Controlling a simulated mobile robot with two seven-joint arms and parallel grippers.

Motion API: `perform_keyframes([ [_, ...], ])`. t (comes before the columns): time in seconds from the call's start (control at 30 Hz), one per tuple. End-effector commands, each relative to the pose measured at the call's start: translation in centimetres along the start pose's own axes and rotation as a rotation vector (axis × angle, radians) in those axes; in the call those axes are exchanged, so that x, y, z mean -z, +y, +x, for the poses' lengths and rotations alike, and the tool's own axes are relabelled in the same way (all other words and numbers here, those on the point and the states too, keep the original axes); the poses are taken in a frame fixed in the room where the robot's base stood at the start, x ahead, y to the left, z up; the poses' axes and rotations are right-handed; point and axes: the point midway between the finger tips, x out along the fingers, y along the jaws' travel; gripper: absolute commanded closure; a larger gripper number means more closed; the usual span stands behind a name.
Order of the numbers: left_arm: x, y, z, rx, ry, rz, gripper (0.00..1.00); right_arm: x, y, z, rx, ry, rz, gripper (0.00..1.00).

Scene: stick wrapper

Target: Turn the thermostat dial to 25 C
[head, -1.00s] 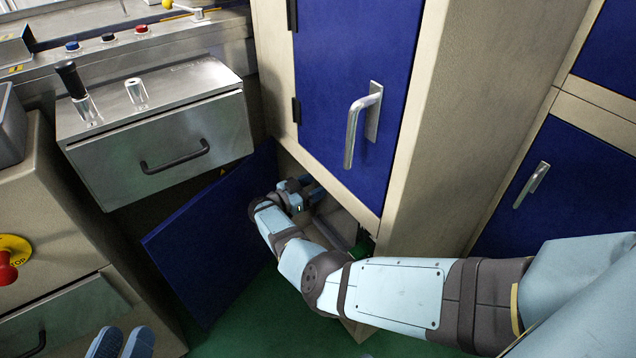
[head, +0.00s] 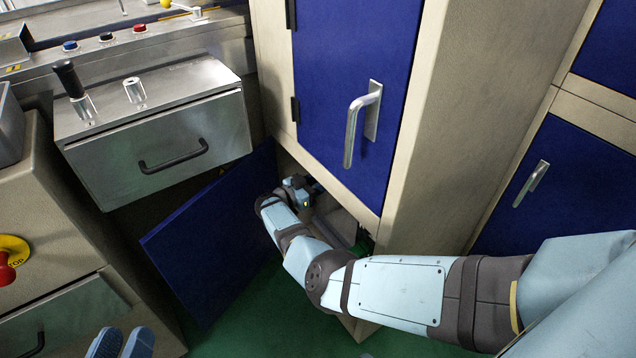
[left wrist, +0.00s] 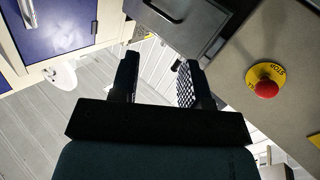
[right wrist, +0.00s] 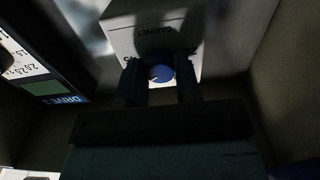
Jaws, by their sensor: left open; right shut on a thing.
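The thermostat dial (right wrist: 161,73) is a blue round knob with a small pale mark, seen in the right wrist view. It sits on a white box (right wrist: 150,38) marked CABINET, with the text upside down. My right gripper (right wrist: 161,84) is shut on the dial, one finger on each side. In the head view my right arm reaches into the low cabinet, and its gripper (head: 304,188) is mostly hidden there. My left gripper (head: 120,342) is open and empty; it also shows in the left wrist view (left wrist: 158,82).
The blue cabinet door (head: 212,240) hangs open left of my right arm. Cabinet walls close in around my right gripper. A dark unit labelled DRIVE (right wrist: 45,88) stands beside the dial box. A red stop button (left wrist: 266,88) is right of my left gripper.

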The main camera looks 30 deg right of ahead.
Motion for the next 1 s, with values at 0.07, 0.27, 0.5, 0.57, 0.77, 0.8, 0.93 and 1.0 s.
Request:
perform_keyframes([
  [0.07,0.2,0.0,0.0,0.0,0.003,0.001,0.57,0.1,0.0,0.0,0.0,0.0,-0.023,0.93],
  [0.27,0.9,0.1,-0.1,0.002,0.02,0.002,0.57,0.1,0.0,0.0,-0.001,-0.001,-0.134,0.93],
  [0.5,1.9,0.2,-0.1,0.005,0.056,0.006,0.57,0.1,0.0,-0.1,0.001,-0.001,-0.346,0.93],
  [0.57,2.1,0.2,-0.2,0.007,0.066,0.006,0.57,0.1,0.0,-0.1,0.001,-0.002,-0.404,0.93],
  [0.77,2.9,0.4,-0.2,0.01,0.092,0.001,0.57,0.1,0.1,0.0,0.001,-0.002,-0.594,0.93],
  [0.8,3.0,0.4,-0.2,0.011,0.096,0.0,0.57,0.1,0.1,0.0,0.0,-0.002,-0.632,0.93],
  [0.93,3.2,0.5,-0.2,0.012,0.105,-0.001,0.57,0.1,0.1,0.0,0.0,-0.001,-0.757,0.93],
  [1.0,3.4,0.5,-0.2,0.012,0.112,-0.001,0.57,0.1,0.1,0.0,-0.001,-0.001,-0.822,0.93],
])
